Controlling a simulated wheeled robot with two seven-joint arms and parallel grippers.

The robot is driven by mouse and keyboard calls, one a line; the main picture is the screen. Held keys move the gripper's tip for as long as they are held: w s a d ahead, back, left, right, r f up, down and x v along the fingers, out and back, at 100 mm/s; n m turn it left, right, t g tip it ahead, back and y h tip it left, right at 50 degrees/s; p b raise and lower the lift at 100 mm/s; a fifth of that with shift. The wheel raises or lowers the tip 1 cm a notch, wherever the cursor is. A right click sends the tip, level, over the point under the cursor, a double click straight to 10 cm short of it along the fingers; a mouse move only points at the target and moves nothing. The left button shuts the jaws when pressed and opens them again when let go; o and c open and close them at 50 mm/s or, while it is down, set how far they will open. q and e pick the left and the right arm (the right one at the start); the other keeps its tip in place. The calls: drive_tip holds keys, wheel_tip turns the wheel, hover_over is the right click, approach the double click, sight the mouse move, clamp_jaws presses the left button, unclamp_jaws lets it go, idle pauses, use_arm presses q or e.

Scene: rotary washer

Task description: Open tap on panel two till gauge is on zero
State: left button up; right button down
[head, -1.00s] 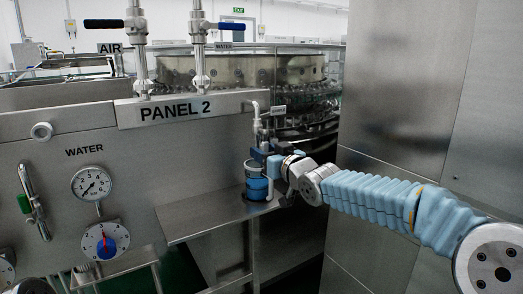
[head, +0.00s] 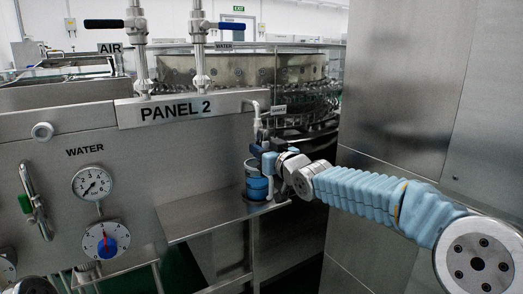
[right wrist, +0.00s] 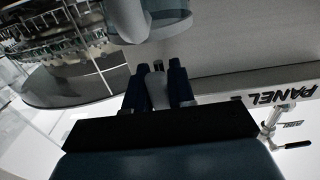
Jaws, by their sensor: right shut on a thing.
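The PANEL 2 sign (head: 178,109) is on the steel panel at left. A pipe with a tap (head: 257,127) comes off its right end. My right gripper (head: 262,148) is at the tap, above a small blue container (head: 257,184) on the steel shelf. In the right wrist view the dark blue fingers (right wrist: 157,88) are shut on a grey tap handle (right wrist: 156,84), and the container (right wrist: 155,20) shows at the top. The water gauge (head: 92,182) is round and white; its needle points to the lower left, but the exact reading is too small to tell. My left gripper is out of view.
A dial with a red and blue knob (head: 106,241) is below the gauge. A steel shelf (head: 200,218) projects under the tap. A tall steel cabinet (head: 400,90) stands close at right, beside my right arm. The rotary machine (head: 250,70) is behind.

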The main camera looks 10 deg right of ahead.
drive_tip(key=shift+d+n, duration=0.15)
drive_tip(key=shift+n, duration=0.15)
drive_tip(key=w+d+r+n+p, duration=0.1)
drive_tip(key=d+r+n+p, duration=0.2)
drive_tip(key=n, duration=1.4)
drive_tip(key=shift+w+d+r, duration=0.4)
drive_tip(key=shift+d+r, duration=0.4)
drive_tip(key=shift+r, duration=0.2)
drive_tip(key=shift+n, duration=0.3)
drive_tip(key=c, duration=1)
unclamp_jaws()
drive_tip(key=shift+r, duration=0.1)
drive_tip(key=shift+c, duration=0.2)
